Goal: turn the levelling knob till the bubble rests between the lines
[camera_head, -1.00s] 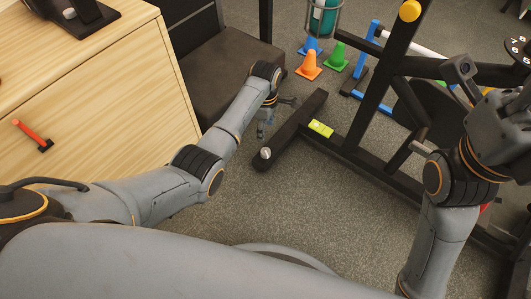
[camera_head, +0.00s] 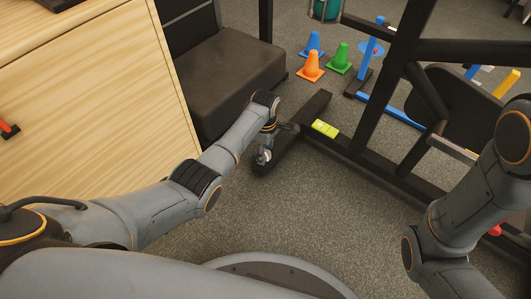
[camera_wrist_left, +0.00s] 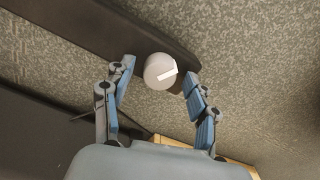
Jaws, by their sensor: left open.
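The levelling knob (camera_wrist_left: 158,70) is a round pale knob with a white mark on its face, at the end of the dark frame foot (camera_wrist_left: 95,28). My left gripper (camera_head: 264,154) is open, its two fingers on either side of the knob in the left wrist view, with gaps visible between fingers and knob. In the head view the gripper largely hides the knob. The yellow-green level (camera_head: 325,128) lies on the black frame bar; its bubble is too small to read. My right arm shows at the right, but its gripper is out of view.
A wooden cabinet (camera_head: 90,90) stands at the left, beside a dark padded bench (camera_head: 230,75). The black frame (camera_head: 380,80) rises to the right of the knob. Orange (camera_head: 310,68), green (camera_head: 340,60) and blue cones stand behind. The carpet in front is clear.

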